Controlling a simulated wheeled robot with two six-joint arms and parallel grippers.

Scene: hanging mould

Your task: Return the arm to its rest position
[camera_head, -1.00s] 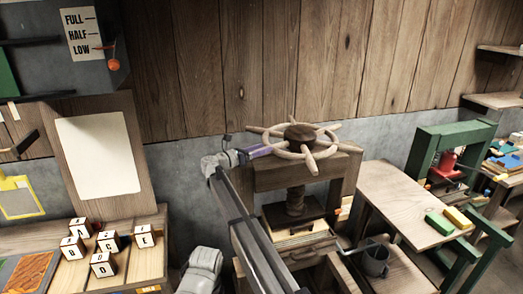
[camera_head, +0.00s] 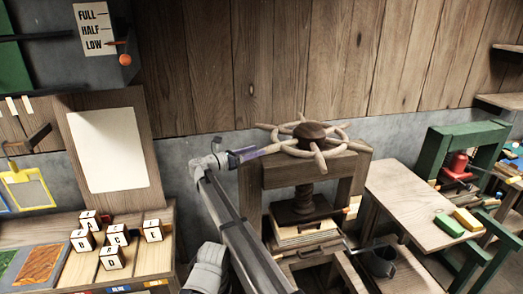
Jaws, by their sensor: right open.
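My right arm rises from the bottom middle of the head view to a pale wrist. My right gripper (camera_head: 247,154), with purple-blue fingers, is open and points right at the left side of the wooden spoked wheel (camera_head: 312,131). The fingertips overlap the wheel's left handles in the picture; I cannot tell whether they touch. The wheel sits on top of a wooden screw press (camera_head: 268,177). No held object shows between the fingers. My left gripper is not in view.
Several white lettered blocks (camera_head: 113,257) stand on a wooden bench at left, before an upright white panel (camera_head: 106,150). The wooden wall is behind.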

